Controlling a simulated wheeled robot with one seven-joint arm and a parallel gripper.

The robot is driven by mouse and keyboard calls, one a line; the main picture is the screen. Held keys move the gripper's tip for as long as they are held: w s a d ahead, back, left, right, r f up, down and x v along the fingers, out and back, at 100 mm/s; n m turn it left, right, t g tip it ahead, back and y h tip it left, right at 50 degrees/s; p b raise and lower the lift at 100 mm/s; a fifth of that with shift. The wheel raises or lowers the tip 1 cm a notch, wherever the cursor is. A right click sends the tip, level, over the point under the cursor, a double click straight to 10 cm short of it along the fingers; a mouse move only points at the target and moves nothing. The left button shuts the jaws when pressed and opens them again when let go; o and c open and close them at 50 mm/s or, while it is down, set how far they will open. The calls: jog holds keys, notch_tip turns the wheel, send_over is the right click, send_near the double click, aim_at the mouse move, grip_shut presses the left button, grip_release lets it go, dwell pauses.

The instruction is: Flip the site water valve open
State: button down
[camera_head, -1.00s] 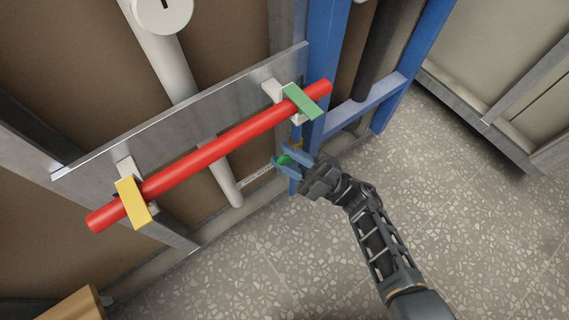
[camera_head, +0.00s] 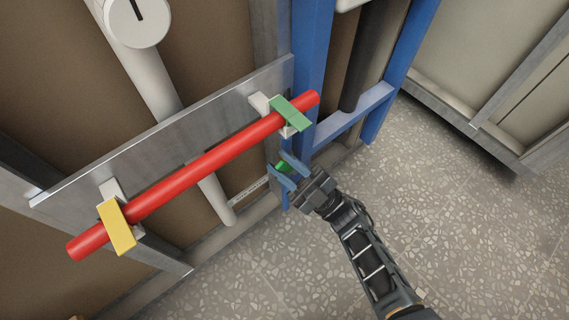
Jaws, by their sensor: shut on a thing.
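A small green piece, the water valve's handle (camera_head: 281,167), shows low on the wall frame beside a pale label strip with writing (camera_head: 250,190). My gripper (camera_head: 284,169) has its two blue fingers on either side of this handle and is shut on it. The fingers and wrist hide most of the valve body and part of the handle, so I cannot tell the handle's exact angle.
A red bar (camera_head: 195,172) crosses the metal plate above, held by a green clip (camera_head: 290,113) and a yellow clip (camera_head: 117,226). A blue upright (camera_head: 312,60) stands close behind my gripper. The speckled floor (camera_head: 440,200) is clear at right.

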jog(key=c, duration=1)
grip_release()
jog(key=shift+o, duration=0.2)
jog(key=shift+n, duration=0.3)
